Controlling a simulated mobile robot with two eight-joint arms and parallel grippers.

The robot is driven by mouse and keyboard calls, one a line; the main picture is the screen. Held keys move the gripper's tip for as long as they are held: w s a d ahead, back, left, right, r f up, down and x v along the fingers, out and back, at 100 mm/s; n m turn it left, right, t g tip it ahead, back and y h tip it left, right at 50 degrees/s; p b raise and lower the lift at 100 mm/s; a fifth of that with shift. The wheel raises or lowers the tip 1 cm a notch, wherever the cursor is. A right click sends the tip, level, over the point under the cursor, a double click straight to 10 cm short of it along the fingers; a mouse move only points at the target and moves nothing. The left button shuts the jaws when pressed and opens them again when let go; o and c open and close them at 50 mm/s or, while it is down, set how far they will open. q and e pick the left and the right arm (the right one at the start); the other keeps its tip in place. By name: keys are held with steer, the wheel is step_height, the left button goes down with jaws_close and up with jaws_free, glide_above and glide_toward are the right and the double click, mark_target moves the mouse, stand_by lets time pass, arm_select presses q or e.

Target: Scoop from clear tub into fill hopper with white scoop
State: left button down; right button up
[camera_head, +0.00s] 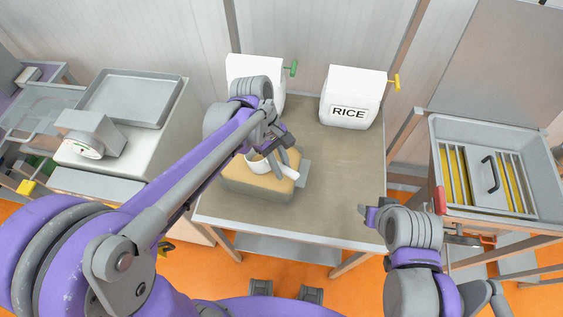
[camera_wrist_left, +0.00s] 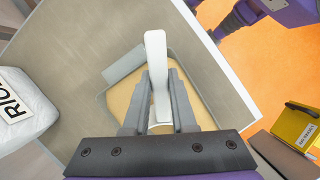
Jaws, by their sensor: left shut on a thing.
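The clear tub (camera_head: 235,188) stands on the table's left part and holds a tan, grain-like fill. It also shows in the left wrist view (camera_wrist_left: 124,72). The white scoop (camera_head: 291,173) is at the tub, its bowl at or just over the fill; I cannot tell how deep. My left gripper (camera_head: 277,157) is shut on the scoop's handle, which stands up between the fingers in the left wrist view (camera_wrist_left: 157,70). My right gripper (camera_head: 368,213) is by the table's front right corner, away from the tub; its jaws are unclear. I cannot tell surely which thing is the fill hopper.
A white RICE bag (camera_head: 352,97) and another white bag (camera_head: 245,68) stand at the table's back. A grey basin with bars (camera_head: 437,150) is at the right. A scale (camera_head: 92,140) and metal tray (camera_head: 130,98) are at the left.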

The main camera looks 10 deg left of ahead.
arm_select(q)
steer(key=shift+w+a+f+b, duration=0.25)
steer(key=shift+f+b, duration=0.1)
steer(key=shift+f, duration=0.35)
steer(key=shift+w+a+f+b, duration=0.2)
steer(key=shift+a+f+b, duration=0.1)
steer(key=shift+f, duration=0.45)
steer(key=shift+w+a+f+b, duration=0.25)
steer(key=shift+f+b, duration=0.1)
steer(key=shift+f, duration=0.35)
arm_select(e)
steer(key=shift+s+f, duration=0.3)
steer(key=shift+f, duration=0.5)
steer(key=shift+s+f, duration=0.25)
steer(key=shift+f, duration=0.55)
arm_select(q)
steer(key=shift+s, duration=0.1)
